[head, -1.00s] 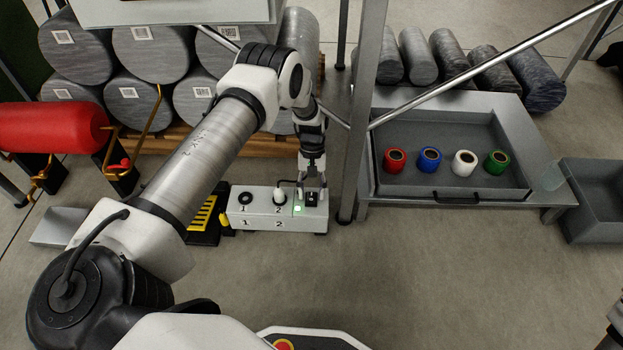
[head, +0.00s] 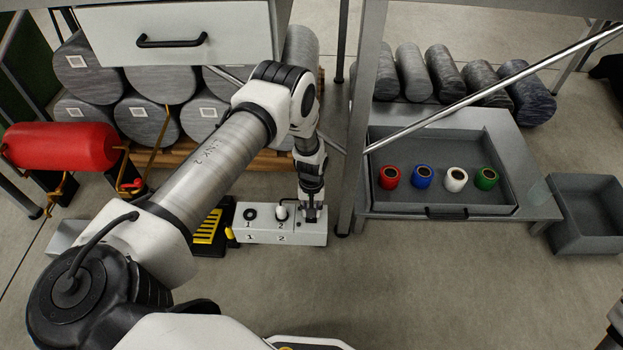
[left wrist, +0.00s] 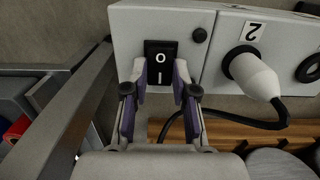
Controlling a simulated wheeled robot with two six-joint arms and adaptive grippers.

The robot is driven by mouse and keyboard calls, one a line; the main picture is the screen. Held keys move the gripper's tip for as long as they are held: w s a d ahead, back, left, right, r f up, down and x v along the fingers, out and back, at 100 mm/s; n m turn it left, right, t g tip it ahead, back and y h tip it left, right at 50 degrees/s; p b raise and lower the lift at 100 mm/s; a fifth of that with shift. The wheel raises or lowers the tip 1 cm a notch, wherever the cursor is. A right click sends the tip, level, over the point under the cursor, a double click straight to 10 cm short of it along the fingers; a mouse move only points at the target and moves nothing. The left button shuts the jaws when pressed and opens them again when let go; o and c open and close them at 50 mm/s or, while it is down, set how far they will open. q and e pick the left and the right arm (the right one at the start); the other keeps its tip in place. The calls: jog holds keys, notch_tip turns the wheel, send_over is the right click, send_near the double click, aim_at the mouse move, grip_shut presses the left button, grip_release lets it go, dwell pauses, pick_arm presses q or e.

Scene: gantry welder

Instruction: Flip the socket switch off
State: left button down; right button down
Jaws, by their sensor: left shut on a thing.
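The socket box (head: 260,237) is a white block on the floor with numbered sockets 1 and 2. It also fills the top of the left wrist view (left wrist: 135,28). Its black rocker switch (left wrist: 160,60) carries O and I marks. The round indicator (left wrist: 199,35) beside the switch is dark. My left gripper (left wrist: 160,76) is shut on the switch, with a fingertip at each side of its lower part. In the head view, the left gripper (head: 311,214) points down onto the right end of the box and hides the switch. My right gripper is not in view.
A white plug (left wrist: 255,76) with a black cable sits in socket 2. A metal post (head: 350,190) stands close to the right of the box. A grey tray table (head: 470,209) with coloured rolls is further right. A red cylinder (head: 65,147) lies at left.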

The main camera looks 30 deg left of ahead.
pick_arm(q)
jog(key=c, duration=0.9)
grip_release()
jog(key=shift+s, duration=0.1)
jog(key=r, duration=1.2)
jog(key=shift+w+a, duration=0.15)
jog(key=shift+w, duration=0.2)
